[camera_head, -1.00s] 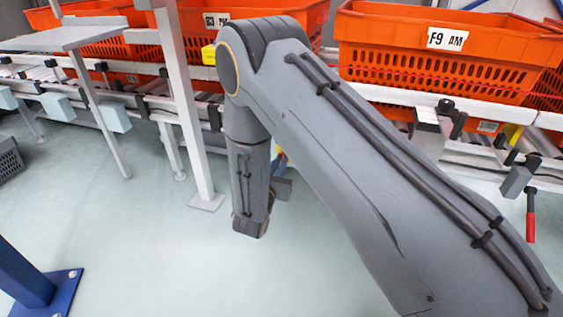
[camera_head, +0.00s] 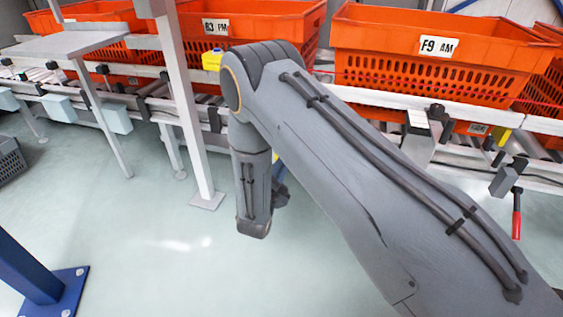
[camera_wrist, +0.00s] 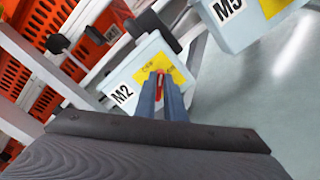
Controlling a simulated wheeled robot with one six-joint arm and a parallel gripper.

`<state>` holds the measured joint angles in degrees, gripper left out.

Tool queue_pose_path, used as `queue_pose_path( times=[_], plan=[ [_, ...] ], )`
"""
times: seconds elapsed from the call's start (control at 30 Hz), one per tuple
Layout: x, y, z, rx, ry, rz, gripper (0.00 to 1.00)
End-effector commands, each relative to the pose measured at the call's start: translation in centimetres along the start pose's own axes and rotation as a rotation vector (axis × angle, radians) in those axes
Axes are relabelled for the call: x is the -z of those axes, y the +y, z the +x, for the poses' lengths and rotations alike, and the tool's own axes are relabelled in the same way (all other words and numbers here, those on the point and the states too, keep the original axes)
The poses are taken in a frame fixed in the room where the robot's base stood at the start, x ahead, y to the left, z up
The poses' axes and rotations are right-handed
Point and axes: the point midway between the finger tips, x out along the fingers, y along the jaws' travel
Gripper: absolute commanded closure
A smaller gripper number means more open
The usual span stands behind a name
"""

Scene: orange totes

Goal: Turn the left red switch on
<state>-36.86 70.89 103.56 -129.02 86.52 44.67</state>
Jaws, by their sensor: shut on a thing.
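In the wrist view, a pale box (camera_wrist: 128,78) marked M2 carries a yellow label (camera_wrist: 178,66). A small red switch (camera_wrist: 160,82) shows at its front, between the tips of my gripper (camera_wrist: 160,88). The two blue-grey fingers are closed around the red switch, and their tips hide part of it. I cannot tell which way the switch is turned.
A second pale box (camera_wrist: 232,18) marked M3 is to the upper right in the wrist view. Orange totes (camera_head: 430,60) stand on the conveyor. A red-handled lever (camera_head: 516,218) hangs at the right. A white post (camera_head: 185,100) stands left of my arm, with open floor in front.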

Motion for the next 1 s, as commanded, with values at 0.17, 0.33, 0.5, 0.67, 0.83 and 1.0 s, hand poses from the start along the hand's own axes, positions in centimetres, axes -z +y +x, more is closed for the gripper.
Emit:
queue_pose_path(
  times=[0.17, 0.33, 0.5, 0.67, 0.83, 1.0],
  plan=[
    [-0.02, -0.17, -0.07, 0.001, 0.002, 0.164, 1.0],
    [0.03, -0.32, -0.06, 0.0, 0.002, 0.323, 1.0],
    [0.11, -0.48, -0.06, 0.001, 0.002, 0.466, 1.0],
    [0.2, -0.61, -0.04, 0.001, 0.002, 0.577, 1.0],
    [0.27, -0.7, -0.03, 0.001, 0.002, 0.659, 1.0],
    [0.32, -0.75, -0.02, 0.001, 0.002, 0.708, 1.0]
  ],
)
